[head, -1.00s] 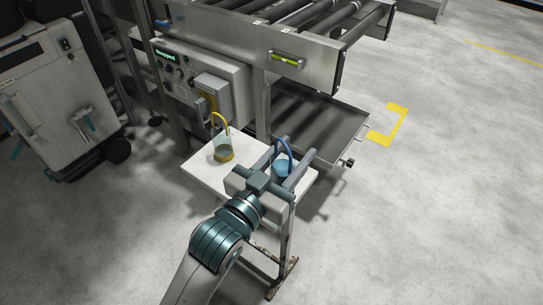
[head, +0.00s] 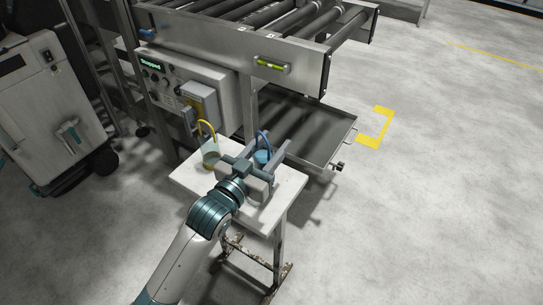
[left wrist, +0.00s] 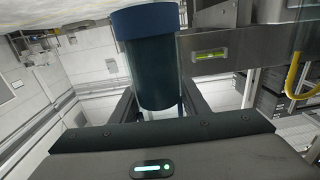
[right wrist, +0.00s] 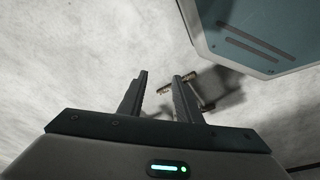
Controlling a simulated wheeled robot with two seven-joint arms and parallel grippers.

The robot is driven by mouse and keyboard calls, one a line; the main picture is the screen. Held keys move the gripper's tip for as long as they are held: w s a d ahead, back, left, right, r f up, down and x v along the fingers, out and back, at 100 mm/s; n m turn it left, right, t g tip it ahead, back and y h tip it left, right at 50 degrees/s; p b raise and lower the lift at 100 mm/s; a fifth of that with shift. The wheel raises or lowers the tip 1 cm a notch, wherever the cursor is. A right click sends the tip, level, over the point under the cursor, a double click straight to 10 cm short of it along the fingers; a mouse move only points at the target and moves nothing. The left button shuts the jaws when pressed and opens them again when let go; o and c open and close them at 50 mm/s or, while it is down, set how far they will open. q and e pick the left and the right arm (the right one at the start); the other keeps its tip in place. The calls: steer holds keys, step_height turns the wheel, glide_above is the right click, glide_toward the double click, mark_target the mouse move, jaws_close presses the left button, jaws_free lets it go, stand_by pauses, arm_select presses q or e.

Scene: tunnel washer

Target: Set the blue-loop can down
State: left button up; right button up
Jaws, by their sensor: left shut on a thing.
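The blue-loop can (head: 262,157) is between the fingers of my left gripper (head: 267,148), which is shut on it. It is over the white table's back part in the head view; I cannot tell whether its base touches the top. In the left wrist view the can (left wrist: 155,75) shows as a dark cylinder with a blue band. The white table (head: 288,188) is partly hidden by my gripper. A clear can with a yellow loop (head: 211,153) stands to the left. My right gripper (right wrist: 160,77) is open and empty above the floor in the right wrist view.
A roller conveyor frame (head: 225,52) and a control box (head: 172,85) are behind the table. A grey tray (head: 318,130) lies just past its back right edge. A white cart (head: 45,110) is at the far left. The floor at right is clear.

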arm_select(q)
step_height(320, 180, down, 4)
arm_select(e)
steer(key=shift+w+r, duration=0.1)
steer(key=shift+r, duration=0.5)
arm_select(q)
steer(key=shift+f, duration=0.1)
arm_select(e)
steer(key=shift+f, duration=0.15)
arm_select(q)
steer(key=o, duration=1.2)
steer(key=v, duration=1)
steer(key=shift+s+a, duration=0.25)
steer(key=shift+a, duration=0.05)
steer(key=shift+s+a+b, duration=0.3)
steer(key=shift+s+a, duration=0.1)
steer(key=shift+s, duration=0.15)
arm_select(e)
steer(key=shift+r, duration=0.4)
